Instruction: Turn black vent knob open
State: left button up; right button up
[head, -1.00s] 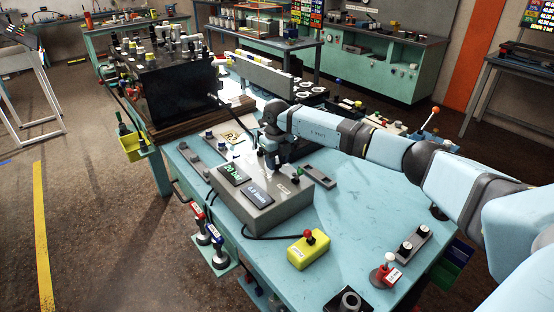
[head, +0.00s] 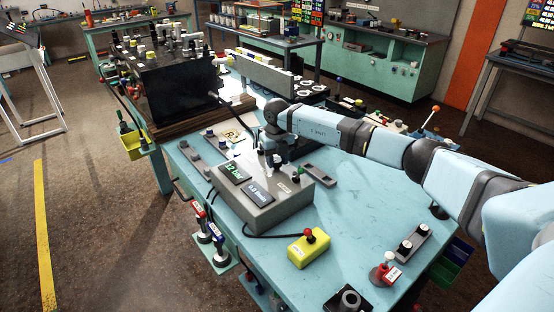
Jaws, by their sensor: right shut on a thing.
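My right gripper (head: 276,163) points down at the back of the grey control box (head: 265,212) on the blue bench. It is shut on what appears to be the black vent knob, which the fingers and wrist hide almost wholly. The box has two dark displays: the left one (head: 232,172) has green digits that seem to read 12 bar, and the right one (head: 257,192) shows pale digits, apparently 0.0 l/min. My left gripper is not in view.
A yellow box with a red button (head: 309,248) stands in front, joined by a black cable. A black manifold block (head: 180,95) stands behind left. A grey two-knob strip (head: 407,243) and a red-based lever (head: 386,270) lie at right. The bench middle right is clear.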

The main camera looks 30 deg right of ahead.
aim_at(277, 160)
jog(key=o, duration=0.9)
jog(key=shift+o, duration=0.2)
notch_tip(277, 160, up, 14)
jog(key=b, duration=0.1)
jog(key=shift+b, duration=0.35)
jog(key=shift+f, duration=0.1)
